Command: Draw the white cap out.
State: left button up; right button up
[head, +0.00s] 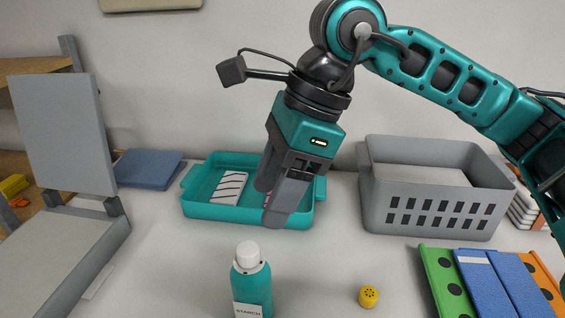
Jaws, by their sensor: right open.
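The white cap (247,254) sits on top of a teal starch bottle (253,288), which stands upright at the front of the table. My right gripper (274,204) points down over the teal tray, behind and above the bottle in the picture. It is open and apart from the cap, and I see nothing held in it. My left gripper is not in view.
The teal tray (202,211) holds a striped white item (228,187); my gripper partly hides the tray. A grey basket (430,219) stands right. A small yellow piece (368,296) and coloured strips (487,277) lie front right. A grey panel frame (65,135) stands left.

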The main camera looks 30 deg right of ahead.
aim_at(247, 248)
jog(key=x, duration=0.9)
jog(key=shift+a, duration=0.15)
grip_shut()
dwell(0.5)
